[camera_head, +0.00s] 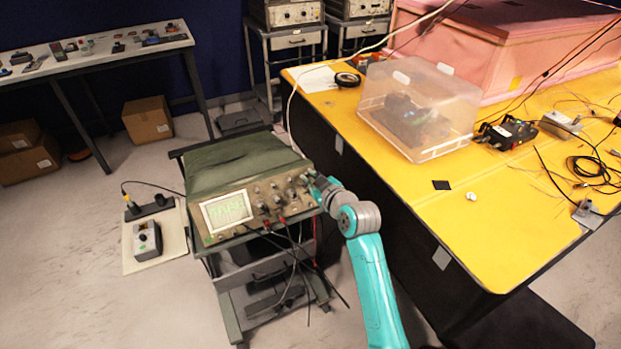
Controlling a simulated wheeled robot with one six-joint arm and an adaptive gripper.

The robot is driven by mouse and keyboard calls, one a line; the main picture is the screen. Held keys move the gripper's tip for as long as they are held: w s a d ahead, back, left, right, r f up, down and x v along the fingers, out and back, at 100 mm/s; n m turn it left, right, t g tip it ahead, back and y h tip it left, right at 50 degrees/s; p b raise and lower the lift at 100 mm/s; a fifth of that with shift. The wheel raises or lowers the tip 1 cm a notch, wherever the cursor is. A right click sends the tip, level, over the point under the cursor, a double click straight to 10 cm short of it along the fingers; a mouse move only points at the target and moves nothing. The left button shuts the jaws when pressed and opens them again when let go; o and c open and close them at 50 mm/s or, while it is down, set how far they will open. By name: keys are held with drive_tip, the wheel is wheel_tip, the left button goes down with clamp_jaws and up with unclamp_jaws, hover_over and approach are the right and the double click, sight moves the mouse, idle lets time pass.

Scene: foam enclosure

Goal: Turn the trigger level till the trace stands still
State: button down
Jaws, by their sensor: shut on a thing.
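The oscilloscope (247,183) stands on a dark wheeled cart, its front panel facing me and tilted a little. Its screen (227,211) at the panel's left shows a green trace with several overlapping waves. Several knobs (277,197) sit to the right of the screen. My gripper (311,181) is at the panel's upper right, shut on a knob there. The knob itself is mostly hidden by my gripper, so its marking cannot be read. Dark cables (292,258) hang from the lower panel.
A yellow table (440,215) stands right of my arm, with a clear plastic box (418,105), loose cables and a pink foam enclosure (450,45). A small device (147,240) lies on a board left of the cart. The floor at the left is mostly open.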

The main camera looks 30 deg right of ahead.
idle(0.3)
drive_tip(key=c, duration=1.2)
unclamp_jaws()
drive_tip(key=shift+s, duration=0.1)
drive_tip(key=v, duration=1.2)
drive_tip(key=shift+a+f, duration=0.1)
drive_tip(key=s+a+f+m+h, duration=0.1)
drive_tip(key=s+a+f+m, duration=0.15)
drive_tip(key=s+f, duration=0.55)
drive_tip(key=s+a+f+m+h, duration=0.15)
drive_tip(key=s+a+f, duration=0.25)
drive_tip(key=s, duration=0.8)
drive_tip(key=shift+m+y, duration=0.6)
drive_tip(key=shift+y, duration=0.25)
drive_tip(key=a+v, duration=0.1)
drive_tip(key=v, duration=0.6)
drive_tip(key=a+f+v, duration=0.1)
drive_tip(key=v, duration=0.7)
drive_tip(key=a+v, duration=0.1)
drive_tip(key=v, duration=0.7)
drive_tip(key=shift+s+a+f, duration=0.2)
drive_tip(key=shift+s+a, duration=0.05)
